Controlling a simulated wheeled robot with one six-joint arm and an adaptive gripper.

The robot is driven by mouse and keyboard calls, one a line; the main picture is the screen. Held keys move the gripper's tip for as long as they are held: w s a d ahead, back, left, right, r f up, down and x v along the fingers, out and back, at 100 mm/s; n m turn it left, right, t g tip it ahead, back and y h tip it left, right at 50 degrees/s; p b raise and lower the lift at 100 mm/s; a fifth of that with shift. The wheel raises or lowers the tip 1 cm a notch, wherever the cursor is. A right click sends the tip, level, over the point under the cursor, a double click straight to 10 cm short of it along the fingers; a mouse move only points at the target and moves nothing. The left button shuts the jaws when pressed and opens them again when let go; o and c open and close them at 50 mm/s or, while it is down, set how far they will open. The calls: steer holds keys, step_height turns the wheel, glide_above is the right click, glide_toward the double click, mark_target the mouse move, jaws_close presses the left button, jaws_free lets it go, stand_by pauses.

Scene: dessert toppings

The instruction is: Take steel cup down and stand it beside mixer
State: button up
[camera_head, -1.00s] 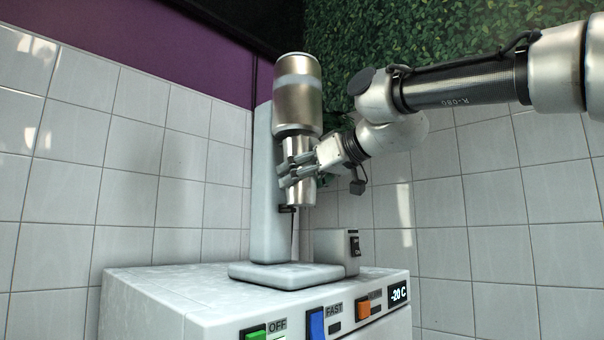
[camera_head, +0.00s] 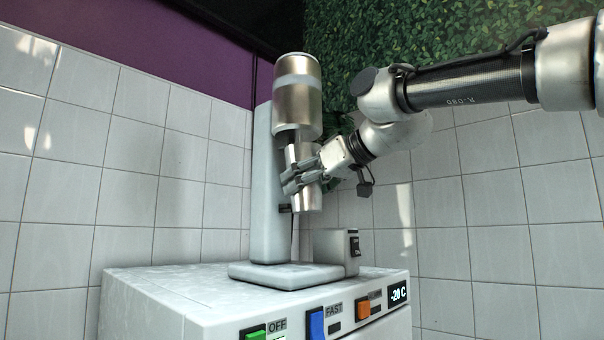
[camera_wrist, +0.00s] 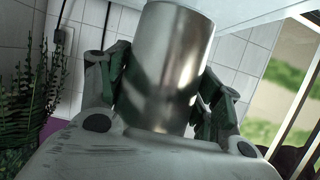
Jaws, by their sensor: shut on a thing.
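The steel cup (camera_head: 308,200) is under the mixer's metal head (camera_head: 297,106), slightly tilted, with its top close below the head and its base above the mixer's foot. My gripper (camera_head: 296,182) reaches in from the right and is shut around the cup's side. In the wrist view the cup (camera_wrist: 172,70) stands between the two fingers, which hide parts of its sides. The mixer has a pale column (camera_head: 264,195) and a flat foot (camera_head: 275,276).
The mixer stands on a white machine (camera_head: 160,297) with green, blue and orange switches along its front edge. Its top is clear left of the mixer. A small switch box (camera_head: 336,250) sits by the foot. Tiled walls close in behind. Plants (camera_wrist: 35,95) show in the wrist view.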

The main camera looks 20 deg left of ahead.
mark_target(318, 202)
steer(key=shift+f, duration=0.45)
steer(key=shift+a, duration=0.1)
steer(key=shift+f, duration=0.15)
stand_by(0.4)
steer(key=shift+s+d+f+y, duration=0.1)
steer(key=shift+d+f+y, duration=0.1)
steer(key=shift+f, duration=0.35)
steer(key=shift+d+f+y, duration=0.1)
steer(key=shift+f+y, duration=0.1)
steer(key=shift+f, duration=0.4)
steer(key=shift+s+d+f+y, duration=0.1)
steer(key=shift+d+f+y, duration=0.1)
steer(key=shift+f, duration=0.35)
steer(key=shift+f, duration=0.1)
steer(key=shift+d+f, duration=0.15)
steer(key=shift+f, duration=2.4)
steer(key=s+d, duration=0.5)
steer(key=d, duration=0.6)
steer(key=shift+d+r, duration=0.25)
steer(key=shift+d, duration=0.05)
